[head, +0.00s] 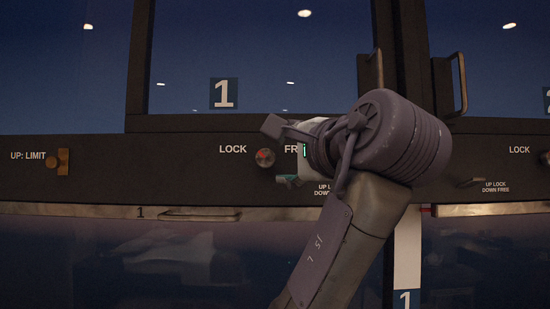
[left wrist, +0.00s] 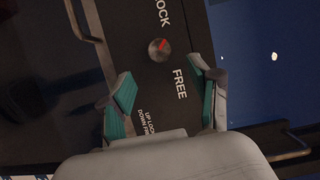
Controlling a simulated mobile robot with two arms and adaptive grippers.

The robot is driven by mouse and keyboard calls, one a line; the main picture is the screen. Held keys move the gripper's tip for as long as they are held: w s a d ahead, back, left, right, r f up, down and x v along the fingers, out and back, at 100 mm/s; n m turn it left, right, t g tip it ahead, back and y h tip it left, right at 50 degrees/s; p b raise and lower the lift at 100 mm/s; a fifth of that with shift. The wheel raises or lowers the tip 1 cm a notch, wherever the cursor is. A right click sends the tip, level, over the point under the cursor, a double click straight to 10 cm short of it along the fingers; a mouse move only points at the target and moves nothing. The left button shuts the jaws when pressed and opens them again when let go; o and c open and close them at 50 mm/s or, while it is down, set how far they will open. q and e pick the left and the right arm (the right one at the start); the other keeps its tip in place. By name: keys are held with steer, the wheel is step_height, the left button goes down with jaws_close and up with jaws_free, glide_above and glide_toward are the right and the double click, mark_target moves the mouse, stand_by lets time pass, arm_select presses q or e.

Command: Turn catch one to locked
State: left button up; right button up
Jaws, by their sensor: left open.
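A round metal knob (head: 265,158) with a red mark sits on the dark panel (head: 100,180) below the number 1 door, between the words LOCK and FREE. The word FREE is partly covered by my left gripper (head: 278,153) in the head view. In the left wrist view the knob (left wrist: 159,49) shows whole, its red mark slanting across its upper right part. My left gripper (left wrist: 161,72) is open, its two teal-padded fingers spread to either side of the knob's line. The knob is just beyond the fingertips, and no contact shows.
A small label, UP LOCK DOWN FREE (head: 325,187), sits below right, partly behind my arm. A brass latch marked UP: LIMIT (head: 62,161) is at left. A drawer handle (head: 200,215) runs below the panel. Upright door handles (head: 461,85) stand at right.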

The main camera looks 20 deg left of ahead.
arm_select(q)
steer(key=v, duration=0.4)
steer(key=shift+s+d, duration=0.25)
steer(key=shift+s, duration=0.05)
